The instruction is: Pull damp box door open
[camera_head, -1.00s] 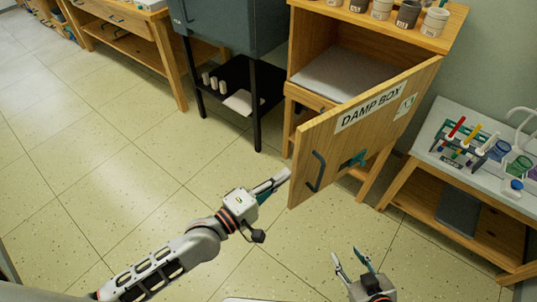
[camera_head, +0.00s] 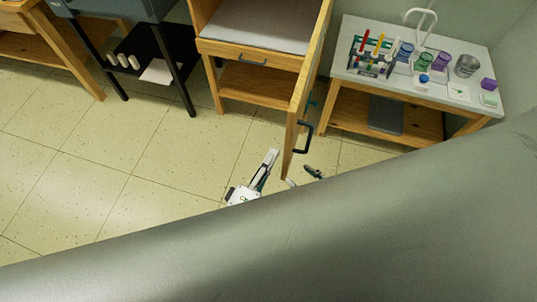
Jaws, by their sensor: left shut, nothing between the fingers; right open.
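The wooden damp box (camera_head: 206,20) stands at the top middle, with a pale grey board inside. Its door (camera_head: 307,88) stands open, swung out and seen nearly edge-on, and its lettering cannot be read. The dark handle (camera_head: 305,137) is on the door's right-hand face near the free edge. My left gripper (camera_head: 270,157) is shut and empty, just left of the door's free edge, on the inner side. My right gripper (camera_head: 302,177) is open, just below the handle and apart from it. Most of it is hidden behind my large grey body part.
A low table (camera_head: 346,72) at right holds a rack of coloured tubes (camera_head: 373,58), cups and a metal pot. A dark cabinet (camera_head: 118,8) on black legs stands left of the damp box. The tiled floor left of the door is clear.

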